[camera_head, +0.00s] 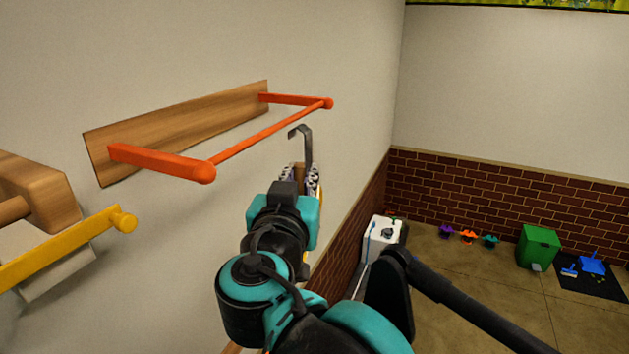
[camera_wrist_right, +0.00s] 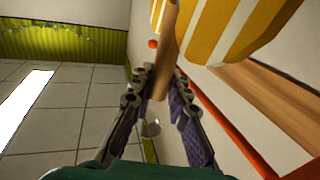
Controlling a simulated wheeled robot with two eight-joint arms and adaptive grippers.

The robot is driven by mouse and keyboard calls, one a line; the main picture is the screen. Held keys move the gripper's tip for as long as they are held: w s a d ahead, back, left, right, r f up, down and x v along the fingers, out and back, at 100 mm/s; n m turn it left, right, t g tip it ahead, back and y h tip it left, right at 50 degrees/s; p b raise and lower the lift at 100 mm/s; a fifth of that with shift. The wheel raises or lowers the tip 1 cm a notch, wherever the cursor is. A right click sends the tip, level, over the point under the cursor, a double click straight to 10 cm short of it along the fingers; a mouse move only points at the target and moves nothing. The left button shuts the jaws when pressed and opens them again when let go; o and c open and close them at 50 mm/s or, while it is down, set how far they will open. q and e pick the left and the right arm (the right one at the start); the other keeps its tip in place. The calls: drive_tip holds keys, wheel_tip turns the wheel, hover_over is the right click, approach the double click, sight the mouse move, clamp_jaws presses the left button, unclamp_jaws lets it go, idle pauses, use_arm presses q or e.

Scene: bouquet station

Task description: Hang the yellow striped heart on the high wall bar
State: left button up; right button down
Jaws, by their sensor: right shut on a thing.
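The high wall bar is an orange rail (camera_head: 266,136) on a wooden board (camera_head: 190,128) fixed to the wall; it also shows in the right wrist view (camera_wrist_right: 226,125). My right gripper (camera_head: 304,178) is shut on the wooden part of the yellow striped heart. In the right wrist view the heart (camera_wrist_right: 232,28), yellow and white, lies beyond the fingertips (camera_wrist_right: 160,88). In the head view my gripper hides most of it. A grey metal hook (camera_head: 307,146) stands up above the gripper, to the right of the rail and apart from it. My left gripper is out of view.
A lower yellow bar (camera_head: 70,245) with a wooden mount (camera_head: 40,190) sticks out at the left. The wall runs close beside my right arm. A white box (camera_head: 384,235) and a green bin (camera_head: 538,246) stand on the floor far off. Air right of the rail is free.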

drive_tip(key=w+a+f+b, duration=0.2)
drive_tip(key=w+a, duration=0.1)
drive_tip(key=a, duration=0.6)
drive_tip(key=shift+f, duration=0.2)
idle(0.5)
drive_tip(key=shift+w, duration=0.15)
